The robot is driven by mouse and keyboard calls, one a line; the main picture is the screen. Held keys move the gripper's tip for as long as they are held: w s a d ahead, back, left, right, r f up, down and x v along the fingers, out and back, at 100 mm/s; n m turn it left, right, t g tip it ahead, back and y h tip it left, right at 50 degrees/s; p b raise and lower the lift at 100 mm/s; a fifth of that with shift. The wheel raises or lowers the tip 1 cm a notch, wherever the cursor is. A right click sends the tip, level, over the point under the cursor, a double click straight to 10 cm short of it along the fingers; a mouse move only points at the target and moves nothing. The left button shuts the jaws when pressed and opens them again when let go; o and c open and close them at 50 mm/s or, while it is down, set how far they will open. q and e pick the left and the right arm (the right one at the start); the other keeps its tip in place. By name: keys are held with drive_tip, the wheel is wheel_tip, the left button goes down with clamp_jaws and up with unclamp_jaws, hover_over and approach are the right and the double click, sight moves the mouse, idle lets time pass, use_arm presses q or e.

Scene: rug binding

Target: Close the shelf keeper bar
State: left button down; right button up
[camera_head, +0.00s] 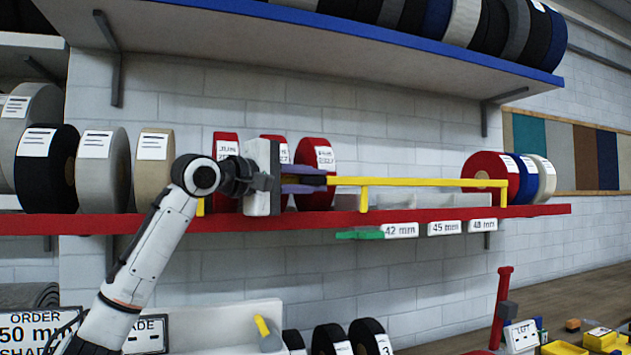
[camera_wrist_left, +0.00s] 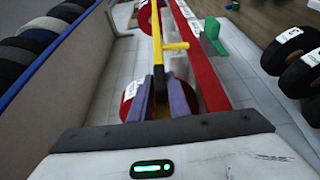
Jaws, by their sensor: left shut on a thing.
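The yellow keeper bar (camera_head: 420,182) runs level along the front of the red-edged shelf (camera_head: 340,220), in front of part of the tape rolls. Its right end is at a yellow upright (camera_head: 503,195). A shorter yellow post (camera_head: 363,198) stands under it nearer my gripper. My left gripper (camera_head: 310,184) is shut on the left part of the bar, in front of red rolls. In the left wrist view the bar (camera_wrist_left: 156,40) runs away from between the purple fingers (camera_wrist_left: 162,100). My right gripper is not in view.
Red rolls (camera_head: 317,160) stand behind my gripper, grey and black rolls at left, and a red, blue and white group at right. A green tab (camera_head: 360,234) sticks out beside the size labels. A blue-edged shelf (camera_head: 350,30) hangs above. The wall below the labels is clear.

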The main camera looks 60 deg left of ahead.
sight(302, 182)
use_arm(q)
drive_tip(key=shift+w+d+f, duration=0.1)
drive_tip(key=shift+f, duration=0.1)
drive_tip(key=c, duration=1.9)
unclamp_jaws()
drive_tip(key=shift+c, duration=0.2)
drive_tip(key=shift+o, duration=0.9)
drive_tip(key=shift+r, duration=0.15)
drive_tip(key=s+b, duration=0.2)
drive_tip(key=s, duration=0.1)
drive_tip(key=s+b, duration=0.1)
drive_tip(key=shift+s+d, duration=0.3)
drive_tip(key=shift+s, duration=0.1)
drive_tip(key=s, duration=0.2)
drive_tip(key=s+b, duration=0.1)
drive_tip(key=s+d, duration=0.1)
drive_tip(key=s, duration=0.1)
drive_tip(key=shift+s+b, duration=0.3)
